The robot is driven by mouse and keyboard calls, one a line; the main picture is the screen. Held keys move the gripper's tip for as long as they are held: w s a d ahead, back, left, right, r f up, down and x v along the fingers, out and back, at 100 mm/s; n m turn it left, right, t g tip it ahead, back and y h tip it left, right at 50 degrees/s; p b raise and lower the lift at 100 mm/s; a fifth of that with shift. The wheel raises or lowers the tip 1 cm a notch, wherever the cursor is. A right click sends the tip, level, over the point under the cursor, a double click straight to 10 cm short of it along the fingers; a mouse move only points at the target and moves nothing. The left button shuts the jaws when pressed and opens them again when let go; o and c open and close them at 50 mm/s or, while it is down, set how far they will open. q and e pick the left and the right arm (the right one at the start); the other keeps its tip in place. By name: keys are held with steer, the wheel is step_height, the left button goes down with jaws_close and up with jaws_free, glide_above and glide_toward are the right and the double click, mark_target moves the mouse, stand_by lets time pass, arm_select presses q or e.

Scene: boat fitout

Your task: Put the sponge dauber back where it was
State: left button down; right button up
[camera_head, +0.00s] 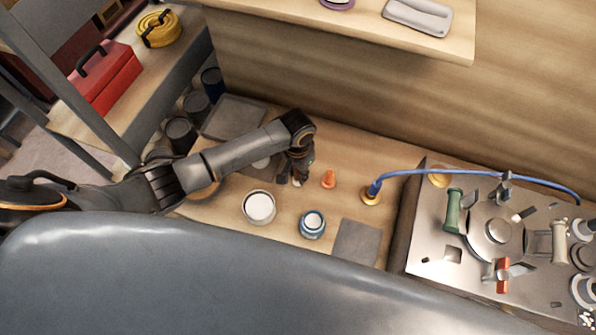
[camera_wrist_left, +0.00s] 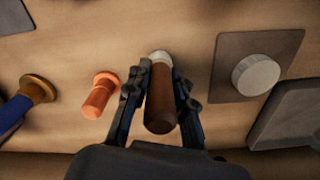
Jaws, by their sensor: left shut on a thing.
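My left gripper (camera_head: 296,179) is low over the wooden bench, left of a small orange piece (camera_head: 328,179). In the left wrist view the left gripper (camera_wrist_left: 160,100) is shut on the sponge dauber (camera_wrist_left: 160,98), which has a brown handle and a pale tip. The fingers sit on both sides of the handle. In the head view the gripper mostly hides the dauber. I cannot tell whether its tip touches the bench. My right gripper is not in view.
A white-filled tin (camera_head: 260,207), a blue-rimmed jar (camera_head: 312,224) and a bare grey mat (camera_head: 356,242) lie nearer me. A brass fitting (camera_head: 371,194) with a blue hose stands right. A white disc (camera_wrist_left: 256,75) lies on another grey mat (camera_wrist_left: 225,60). A metal panel (camera_head: 430,255) stands far right.

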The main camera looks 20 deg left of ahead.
arm_select(q)
steer(key=c, duration=1.4)
jaws_free()
steer(key=shift+f, duration=0.1)
steer(key=shift+c, duration=0.2)
steer(key=o, duration=0.3)
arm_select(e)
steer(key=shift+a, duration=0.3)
arm_select(q)
step_height(320, 180, up, 12)
steer(key=shift+r, duration=0.15)
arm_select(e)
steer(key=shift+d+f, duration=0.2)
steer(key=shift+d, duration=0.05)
